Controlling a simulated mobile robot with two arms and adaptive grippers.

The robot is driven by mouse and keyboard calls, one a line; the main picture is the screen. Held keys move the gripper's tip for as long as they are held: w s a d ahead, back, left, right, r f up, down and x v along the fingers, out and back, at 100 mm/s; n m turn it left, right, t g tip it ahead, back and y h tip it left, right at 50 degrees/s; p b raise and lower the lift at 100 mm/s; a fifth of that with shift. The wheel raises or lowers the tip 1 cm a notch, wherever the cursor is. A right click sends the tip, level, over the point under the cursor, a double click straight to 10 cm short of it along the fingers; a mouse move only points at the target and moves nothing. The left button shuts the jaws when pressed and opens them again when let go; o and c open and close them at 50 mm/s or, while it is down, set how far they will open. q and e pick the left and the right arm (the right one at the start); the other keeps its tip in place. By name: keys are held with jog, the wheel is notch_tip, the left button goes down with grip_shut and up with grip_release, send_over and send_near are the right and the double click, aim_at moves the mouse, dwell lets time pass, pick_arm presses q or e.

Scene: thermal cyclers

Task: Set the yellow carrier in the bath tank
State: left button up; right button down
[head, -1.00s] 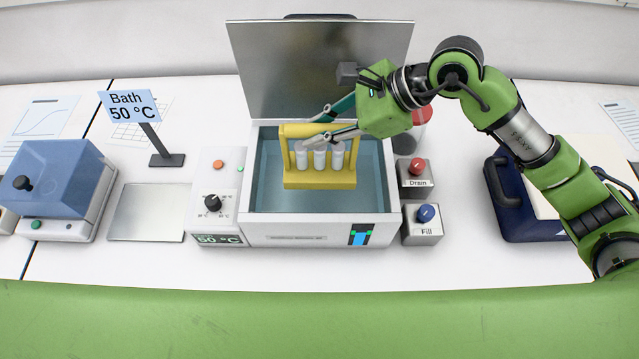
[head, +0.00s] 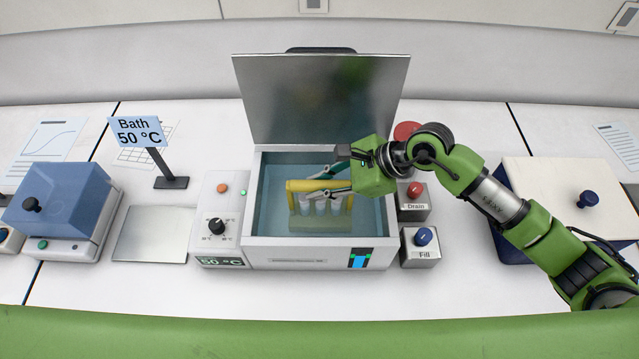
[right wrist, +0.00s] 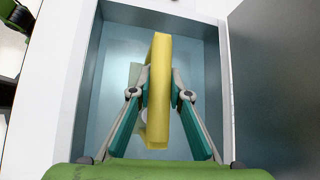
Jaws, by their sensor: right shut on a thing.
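The yellow carrier (head: 318,184) holds several white-capped tubes and sits inside the bath tank (head: 272,240), its lower part under the bluish water. My right gripper (head: 332,181) is shut on the carrier's top bar. In the right wrist view the two fingers (right wrist: 159,95) press on both sides of the yellow carrier (right wrist: 160,55), within the tank walls (right wrist: 84,80). Whether the carrier's base touches the tank floor cannot be told. My left gripper is not in view.
The tank's lid (head: 320,100) stands open behind it. The red Drain button (head: 415,190) and blue Fill button (head: 423,237) stand at the tank's right. A Bath 50 °C sign (head: 138,131), a flat metal plate (head: 152,235) and a blue-lidded device (head: 60,200) are at left.

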jog(key=c, duration=1.9)
grip_release()
jog(key=shift+r, duration=0.1)
jog(key=shift+d+r, duration=0.1)
jog(key=shift+d, duration=0.15)
jog(key=b+v, duration=0.2)
jog(key=v, duration=0.9)
jog(key=shift+r+b, duration=0.2)
jog(key=shift+b, duration=0.2)
jog(key=shift+s+d, duration=0.1)
jog(key=shift+d, duration=0.05)
